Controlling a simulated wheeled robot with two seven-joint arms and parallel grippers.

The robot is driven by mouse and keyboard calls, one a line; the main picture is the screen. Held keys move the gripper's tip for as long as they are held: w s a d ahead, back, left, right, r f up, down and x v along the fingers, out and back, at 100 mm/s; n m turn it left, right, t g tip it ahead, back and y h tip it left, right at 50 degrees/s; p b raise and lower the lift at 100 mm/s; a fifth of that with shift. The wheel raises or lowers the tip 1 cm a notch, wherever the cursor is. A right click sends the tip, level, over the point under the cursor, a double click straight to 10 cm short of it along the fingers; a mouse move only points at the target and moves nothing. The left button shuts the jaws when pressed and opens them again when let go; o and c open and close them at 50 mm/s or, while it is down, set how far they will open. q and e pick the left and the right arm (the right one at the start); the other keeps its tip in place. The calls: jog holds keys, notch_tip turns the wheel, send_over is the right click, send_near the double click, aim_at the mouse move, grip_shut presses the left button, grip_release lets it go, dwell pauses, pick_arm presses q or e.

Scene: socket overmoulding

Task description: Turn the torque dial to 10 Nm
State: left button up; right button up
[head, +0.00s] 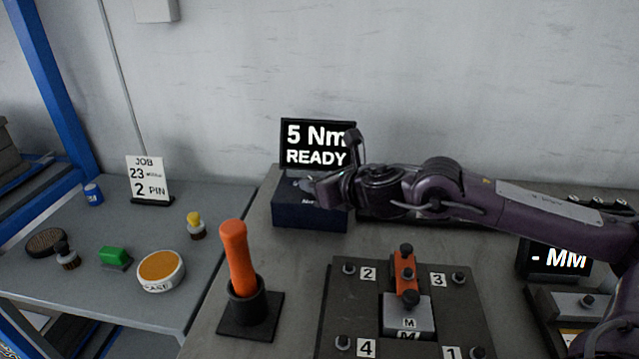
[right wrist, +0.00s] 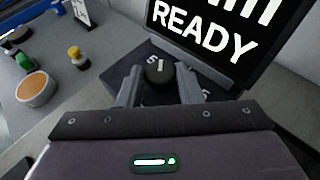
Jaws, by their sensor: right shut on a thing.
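The torque dial (right wrist: 158,70) is a dark round knob with a light pointer mark, on top of the dark blue torque box (head: 300,215). Part of a number shows beside the dial in the right wrist view. The display (head: 317,143) behind the box reads "5 Nm READY". My right gripper (right wrist: 160,82) is shut on the dial, one finger on each side. In the head view my right gripper (head: 325,185) is over the box and hides the dial. My left gripper is not in view.
An orange-handled tool (head: 236,258) stands upright in a black holder in front of the box. A dark fixture plate (head: 352,305) with numbered posts and an orange clamp lies below my right arm. A side table at left holds a job card (head: 148,178) and small items.

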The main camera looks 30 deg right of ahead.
jog(key=shift+a+r+m+h, duration=0.1)
jog(key=shift+a+m+h, duration=0.2)
jog(key=shift+m+h, duration=0.75)
jog(key=m+h, duration=0.1)
jog(key=m+h+p, duration=0.2)
jog(key=h, duration=0.1)
jog(key=shift+a+g, duration=0.25)
jog(key=shift+g, duration=0.05)
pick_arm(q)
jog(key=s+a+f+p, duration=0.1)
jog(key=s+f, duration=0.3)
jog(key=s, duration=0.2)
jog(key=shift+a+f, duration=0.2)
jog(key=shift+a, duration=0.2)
pick_arm(e)
jog(key=shift+w+a+m+g+h, duration=0.1)
jog(key=shift+m+g+h, duration=0.4)
jog(key=shift+m+h, duration=0.8)
jog(key=o, duration=0.9)
jog(key=shift+o, duration=0.2)
pick_arm(q)
jog(key=shift+p, duration=0.3)
